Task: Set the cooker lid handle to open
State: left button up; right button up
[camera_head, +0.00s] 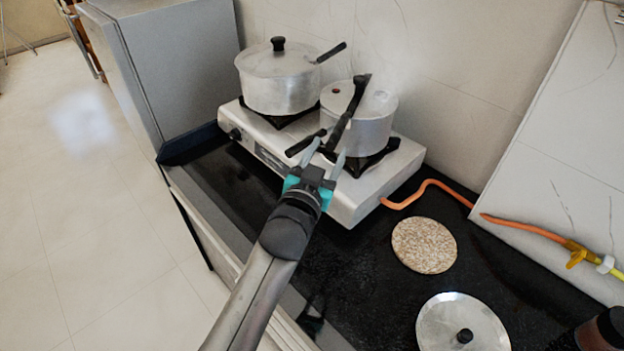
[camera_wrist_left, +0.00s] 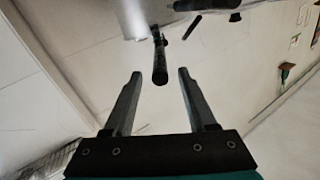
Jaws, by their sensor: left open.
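The cooker (camera_head: 372,130) is a silver pot on the right burner. Its long black lid handle (camera_head: 347,112) runs across the lid toward the front. A shorter black handle (camera_head: 305,143) sticks out at its front left. My left gripper (camera_head: 324,157) is open and empty, just in front of the cooker, with its fingertips close to these handles. In the left wrist view, a black handle end (camera_wrist_left: 160,62) lies at the gap between the fingertips (camera_wrist_left: 159,74), apart from both fingers; I cannot tell which handle it is. My right gripper is not in view.
A lidded pot (camera_head: 278,80) stands on the left burner of the silver stove (camera_head: 345,205). An orange hose (camera_head: 430,186) runs right from the stove. A round speckled mat (camera_head: 424,246) and a loose metal lid (camera_head: 462,318) lie on the black counter (camera_head: 370,280). A wall stands behind.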

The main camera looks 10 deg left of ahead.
pick_arm(q)
jog(key=s+a, duration=0.1)
jog(key=s, duration=0.8)
jog(key=shift+a, duration=0.4)
jog(key=shift+w, duration=0.1)
jog(key=shift+c, duration=0.2)
